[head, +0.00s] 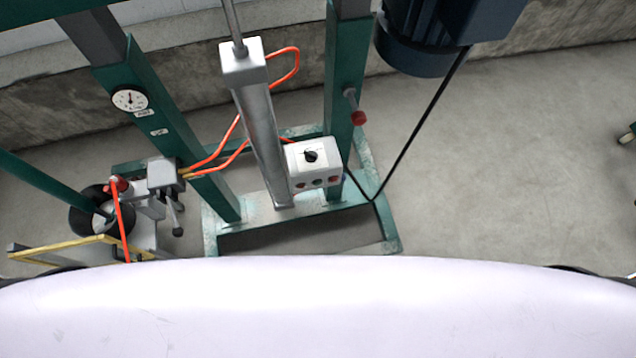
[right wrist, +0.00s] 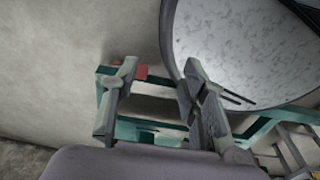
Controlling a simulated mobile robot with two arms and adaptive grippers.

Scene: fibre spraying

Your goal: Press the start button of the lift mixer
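The lift mixer's green frame (head: 345,95) stands in the middle of the head view, with a dark blue motor (head: 425,50) at its top right. A white control box (head: 325,153) is fixed low on the frame. It has a black knob (head: 310,156) on top and a green button (head: 317,182) between red ones on its front edge. Which button is start cannot be read. My right gripper (right wrist: 160,100) shows only in the right wrist view. Its fingers are apart with nothing gripped between them. The control box is not identifiable there. My left gripper is not in view.
A grey cylinder (head: 262,120) with orange hoses stands left of the box. A dial gauge (head: 130,100) is on the left post. A large round speckled vessel (right wrist: 240,45) lies close behind my right fingers.

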